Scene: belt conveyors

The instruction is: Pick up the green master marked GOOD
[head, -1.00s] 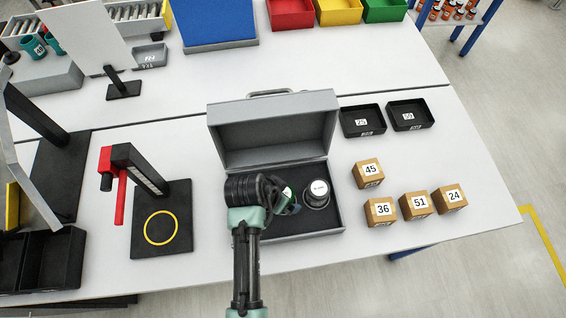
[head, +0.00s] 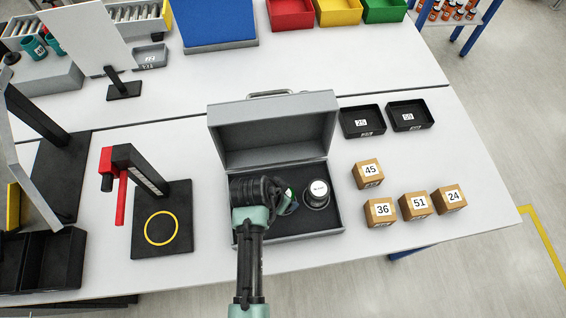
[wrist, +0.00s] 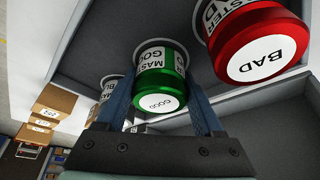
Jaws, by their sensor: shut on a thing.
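A red master marked BAD (wrist: 258,45) stands beside the green one in the wrist view. A grey master (head: 317,194) stands to the right of my gripper in the head view.
Several numbered cardboard boxes (head: 380,211) stand right of the case. Two black trays (head: 362,121) lie behind them. A black stand with a yellow ring (head: 180,192) is on the left. The raised case lid (head: 270,130) is behind my gripper.

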